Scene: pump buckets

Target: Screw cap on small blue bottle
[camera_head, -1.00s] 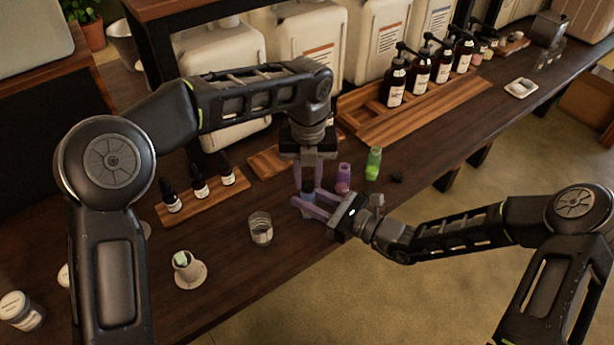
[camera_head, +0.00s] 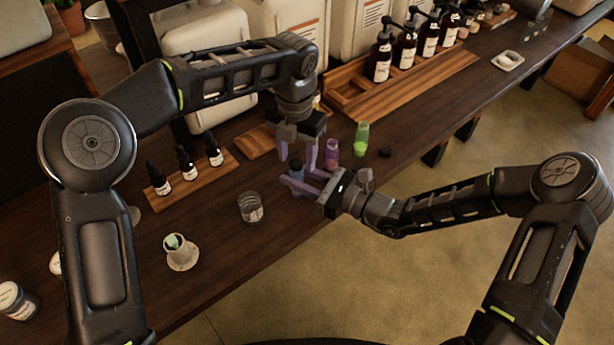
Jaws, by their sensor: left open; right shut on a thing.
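The small blue bottle (camera_head: 297,175) stands upright near the front edge of the wooden counter. A dark cap (camera_head: 296,163) shows on its top; I cannot tell how tightly it sits. My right gripper (camera_head: 294,183) reaches in from the right and is shut on the blue bottle, its purple fingers hiding the lower part. My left gripper (camera_head: 297,158) points down from above, open, with its purple fingers spread on either side of the bottle's top, apparently without holding anything.
A purple bottle (camera_head: 331,154) and a green bottle (camera_head: 361,138) stand just right of the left gripper. A glass (camera_head: 250,207) stands to the left. Pump bottles (camera_head: 381,60) line the back.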

